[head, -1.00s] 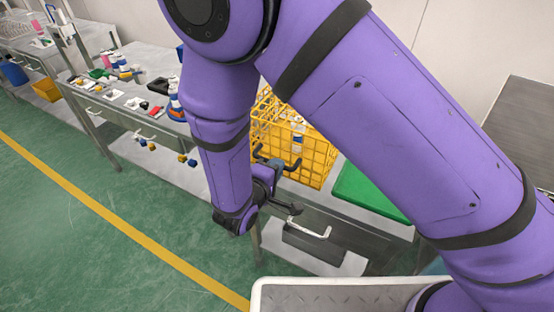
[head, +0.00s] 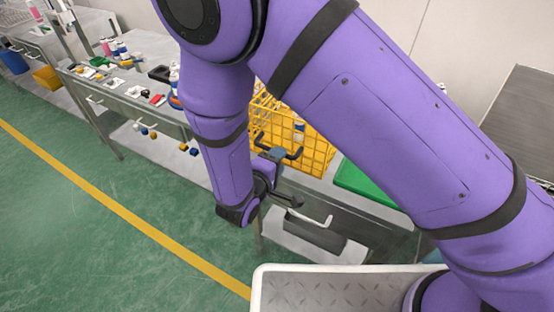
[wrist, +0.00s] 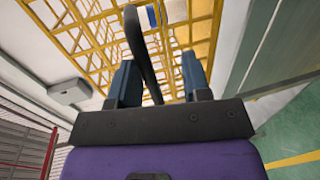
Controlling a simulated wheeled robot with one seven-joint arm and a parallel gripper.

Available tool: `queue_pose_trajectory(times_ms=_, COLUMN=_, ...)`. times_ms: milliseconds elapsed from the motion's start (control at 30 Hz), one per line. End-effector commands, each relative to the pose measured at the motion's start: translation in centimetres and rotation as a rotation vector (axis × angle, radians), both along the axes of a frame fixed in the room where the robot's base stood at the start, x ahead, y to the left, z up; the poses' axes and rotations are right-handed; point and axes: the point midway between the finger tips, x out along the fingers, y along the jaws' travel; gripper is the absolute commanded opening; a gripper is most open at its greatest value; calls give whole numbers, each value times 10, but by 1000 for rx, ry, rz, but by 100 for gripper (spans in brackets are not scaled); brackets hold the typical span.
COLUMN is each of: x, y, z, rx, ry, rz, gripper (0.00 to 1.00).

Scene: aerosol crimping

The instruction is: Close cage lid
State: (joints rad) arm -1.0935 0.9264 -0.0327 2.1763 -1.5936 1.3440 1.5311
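The yellow wire cage (head: 318,150) stands on the grey bench behind my forearm in the head view. Its upper left part is hidden by my arm, so I cannot tell how its lid stands. A dark curved handle (head: 259,141) shows at the cage's near side. My gripper (head: 279,154) is at this handle, just in front of the cage. In the wrist view my gripper (wrist: 162,78) has its two blue-grey fingers apart. The dark handle (wrist: 136,35) runs between them, nearer the left finger, with a gap on the right. Yellow cage bars (wrist: 95,35) fill the background.
A white-and-blue bottle (head: 299,130) is inside the cage. A green lid or tray (head: 368,185) lies to the right of it. Small parts and bottles cover the left bench. Green floor is free at left.

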Motion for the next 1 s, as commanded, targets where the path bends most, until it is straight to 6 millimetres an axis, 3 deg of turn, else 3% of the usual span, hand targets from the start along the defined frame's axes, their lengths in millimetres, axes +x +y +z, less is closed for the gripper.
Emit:
queue_pose_trajectory(times_ms=633, x=-3, y=3, z=2, rx=1, ry=-3, rz=2, gripper=40)
queue_pose_trajectory(times_ms=1000, x=-56, y=30, z=14, rx=3, ry=-4, rz=4, gripper=40)
